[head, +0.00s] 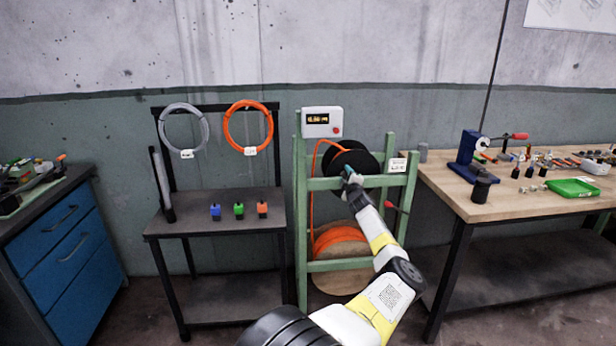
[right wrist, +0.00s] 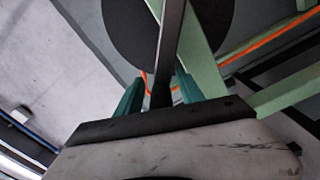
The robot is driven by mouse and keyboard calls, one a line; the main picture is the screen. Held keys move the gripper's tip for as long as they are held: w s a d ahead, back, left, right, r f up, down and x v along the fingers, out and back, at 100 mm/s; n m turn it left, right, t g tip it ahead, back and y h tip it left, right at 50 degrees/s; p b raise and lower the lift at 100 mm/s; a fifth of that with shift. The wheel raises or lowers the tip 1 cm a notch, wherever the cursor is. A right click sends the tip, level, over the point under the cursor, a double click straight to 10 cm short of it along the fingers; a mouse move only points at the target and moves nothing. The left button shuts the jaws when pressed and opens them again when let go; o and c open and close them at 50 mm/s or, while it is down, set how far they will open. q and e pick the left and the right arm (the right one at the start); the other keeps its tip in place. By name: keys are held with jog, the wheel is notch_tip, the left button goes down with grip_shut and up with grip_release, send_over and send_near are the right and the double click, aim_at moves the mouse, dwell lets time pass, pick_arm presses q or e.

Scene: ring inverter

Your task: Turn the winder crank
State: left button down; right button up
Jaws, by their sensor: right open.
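The winder is a green frame (head: 301,200) with a black reel (head: 358,159) at the top and an orange cable spool (head: 340,240) below. A red handle (head: 397,207) sticks out at the frame's right side; I cannot tell for sure that it is the crank. My right gripper (head: 347,178) is in front of the reel, beside the upper green rail. In the right wrist view its teal fingers (right wrist: 159,92) are open. A dark bar (right wrist: 168,50) passes between or behind them; contact cannot be told. The black reel (right wrist: 125,30) lies behind. My left gripper is out of view.
A white display box (head: 322,122) tops the frame's left post. A dark rack (head: 220,200) with grey and orange coils stands left of it. A wooden workbench (head: 500,205) with tools and a green tray (head: 572,187) stands close on the right. Blue drawers (head: 65,235) are far left.

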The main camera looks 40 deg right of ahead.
jog(key=shift+a, duration=0.1)
jog(key=v, duration=0.7)
jog(key=shift+s, duration=0.4)
jog(key=shift+s, duration=0.1)
